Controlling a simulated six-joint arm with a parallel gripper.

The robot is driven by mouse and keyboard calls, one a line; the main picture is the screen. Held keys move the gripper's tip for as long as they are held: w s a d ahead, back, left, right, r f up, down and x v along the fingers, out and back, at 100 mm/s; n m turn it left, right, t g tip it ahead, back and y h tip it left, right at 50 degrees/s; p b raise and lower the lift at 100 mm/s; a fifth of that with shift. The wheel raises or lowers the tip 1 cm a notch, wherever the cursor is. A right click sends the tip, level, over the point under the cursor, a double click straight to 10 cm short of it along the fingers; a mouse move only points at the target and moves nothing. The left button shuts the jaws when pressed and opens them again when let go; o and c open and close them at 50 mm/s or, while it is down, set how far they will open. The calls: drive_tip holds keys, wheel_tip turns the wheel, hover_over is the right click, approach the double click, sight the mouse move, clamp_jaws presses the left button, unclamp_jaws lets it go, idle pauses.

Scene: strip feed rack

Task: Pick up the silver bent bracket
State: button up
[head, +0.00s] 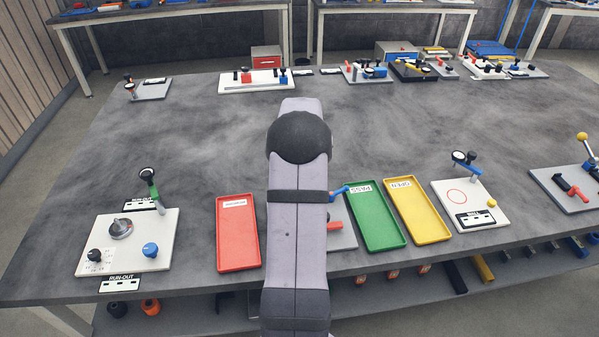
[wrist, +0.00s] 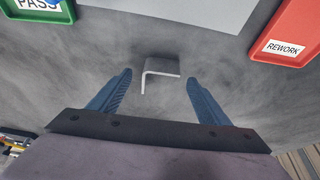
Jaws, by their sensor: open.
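The silver bent bracket (wrist: 161,68) lies on the grey table in the wrist view, with one flange turned down in the picture. My gripper (wrist: 158,80) is open, with its two blue fingers apart on either side of the bracket in that view. The bracket sits between and slightly beyond the fingertips, and neither finger appears to touch it. In the head view my own arm covers the middle of the table, and I see neither the bracket nor the gripper there.
A red tray (head: 237,255) labelled REWORK stands left of my arm. A green PASS tray (head: 376,226) and a yellow OPEN tray (head: 419,220) stand to the right. A white RUN-OUT plate (head: 110,256) with dials is at left. The table behind the trays is mostly clear.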

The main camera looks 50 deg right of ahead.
drive_tip(key=shift+p+x, duration=0.7)
drive_tip(key=shift+x, duration=1.3)
drive_tip(key=shift+r, duration=0.1)
drive_tip(key=c, duration=1.3)
